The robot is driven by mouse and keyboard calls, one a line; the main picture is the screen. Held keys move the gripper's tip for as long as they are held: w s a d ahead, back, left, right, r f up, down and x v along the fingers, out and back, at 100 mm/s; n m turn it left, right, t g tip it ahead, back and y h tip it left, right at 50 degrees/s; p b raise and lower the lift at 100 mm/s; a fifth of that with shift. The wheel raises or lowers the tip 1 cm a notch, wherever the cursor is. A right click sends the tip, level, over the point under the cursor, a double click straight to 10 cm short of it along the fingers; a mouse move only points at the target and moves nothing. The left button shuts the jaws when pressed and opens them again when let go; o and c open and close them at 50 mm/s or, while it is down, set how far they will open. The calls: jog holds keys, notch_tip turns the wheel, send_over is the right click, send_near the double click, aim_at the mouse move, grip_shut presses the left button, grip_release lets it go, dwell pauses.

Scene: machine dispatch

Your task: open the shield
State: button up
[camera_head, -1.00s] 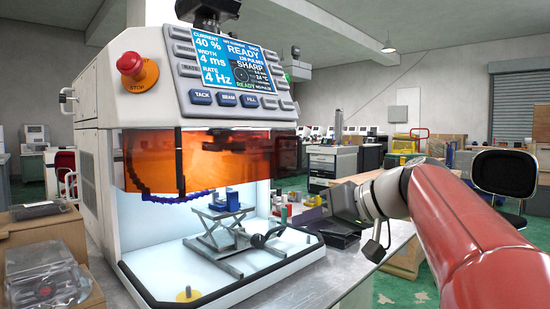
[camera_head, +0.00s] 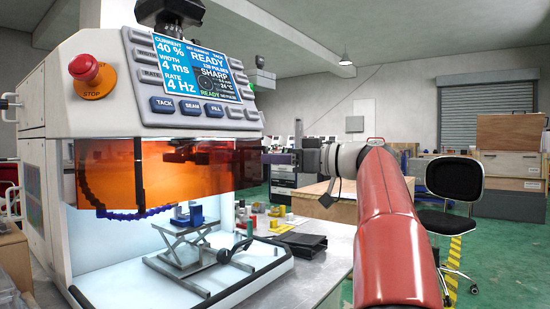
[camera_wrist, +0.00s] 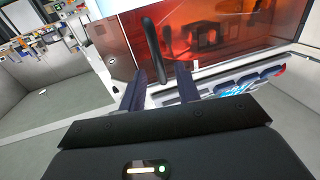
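The shield (camera_head: 205,172) is an orange see-through panel across the upper front of the white machine's lit chamber. It hangs down over the chamber's upper part, and the space below it is uncovered. In the wrist view the orange shield (camera_wrist: 215,38) fills the upper right, with a dark upright handle bar (camera_wrist: 151,42) in front of it. My gripper (camera_head: 278,158) is just right of the shield in the head view. In the wrist view my gripper (camera_wrist: 161,72) has its two fingers apart, with the bar's lower end between them in the picture. I cannot tell whether they touch it.
The machine's control panel (camera_head: 200,75) and red stop button (camera_head: 84,67) are above the shield. A small lift stand (camera_head: 184,240) is inside the chamber. A flat black tray (camera_head: 302,243) lies on the bench. A chair (camera_head: 453,185) stands on the floor at right.

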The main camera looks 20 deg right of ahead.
jog(key=shift+w+a, duration=0.25)
grip_shut()
jog(key=shift+s, duration=0.15)
